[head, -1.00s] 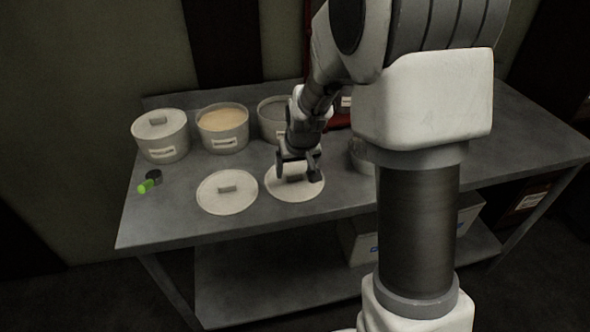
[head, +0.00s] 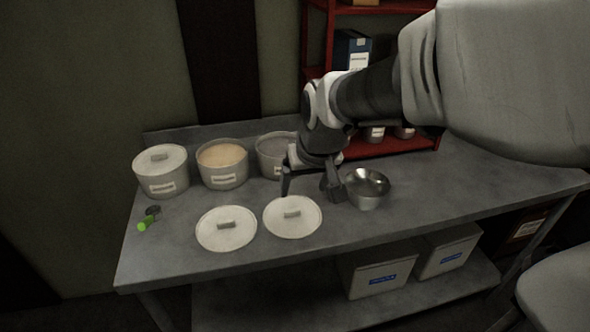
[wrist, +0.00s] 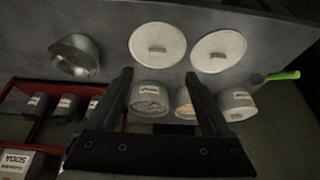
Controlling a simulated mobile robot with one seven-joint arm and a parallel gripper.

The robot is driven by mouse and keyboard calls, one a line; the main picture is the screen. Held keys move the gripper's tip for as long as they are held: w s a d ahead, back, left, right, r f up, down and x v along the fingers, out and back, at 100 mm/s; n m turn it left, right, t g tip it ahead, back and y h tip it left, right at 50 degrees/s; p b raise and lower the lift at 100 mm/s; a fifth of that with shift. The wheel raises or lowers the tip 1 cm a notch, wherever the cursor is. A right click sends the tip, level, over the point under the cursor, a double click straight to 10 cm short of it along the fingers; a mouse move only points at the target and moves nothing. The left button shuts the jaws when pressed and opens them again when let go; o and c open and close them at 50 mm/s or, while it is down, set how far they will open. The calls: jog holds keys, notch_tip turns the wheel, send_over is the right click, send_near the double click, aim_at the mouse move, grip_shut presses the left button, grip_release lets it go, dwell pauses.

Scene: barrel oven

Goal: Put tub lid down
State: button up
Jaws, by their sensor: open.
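Two round white tub lids with bar handles lie flat on the grey table. The right lid (head: 292,217) is nearest my gripper, and the left lid (head: 226,229) lies beside it. My gripper (head: 311,194) is open and empty, above and behind the right lid, clear of its handle. In the wrist view my gripper (wrist: 160,75) has its fingers spread, with the lids (wrist: 157,48) (wrist: 218,49) beyond the tips. Behind the lids stand an open tub with tan contents (head: 222,163), an open tub with greyish contents (head: 272,156), partly hidden by my arm, and a lidded tub (head: 161,172).
A metal bowl (head: 367,188) stands just right of my gripper. A green-handled tool (head: 147,220) lies at the left. A red shelf (head: 400,146) with containers stands behind. The right of the table (head: 470,185) is clear. Boxes (head: 378,274) sit on the lower shelf.

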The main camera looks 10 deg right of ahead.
jog(key=s+r, duration=0.2)
jog(key=s, duration=0.6)
jog(key=s+r, duration=0.2)
jog(key=s, duration=0.6)
jog(key=shift+r+t, duration=0.25)
jog(key=shift+t, duration=0.15)
notch_tip(320, 180, up, 8)
jog(key=p, duration=0.7)
jog(key=shift+p, duration=0.4)
jog(key=shift+f, duration=0.1)
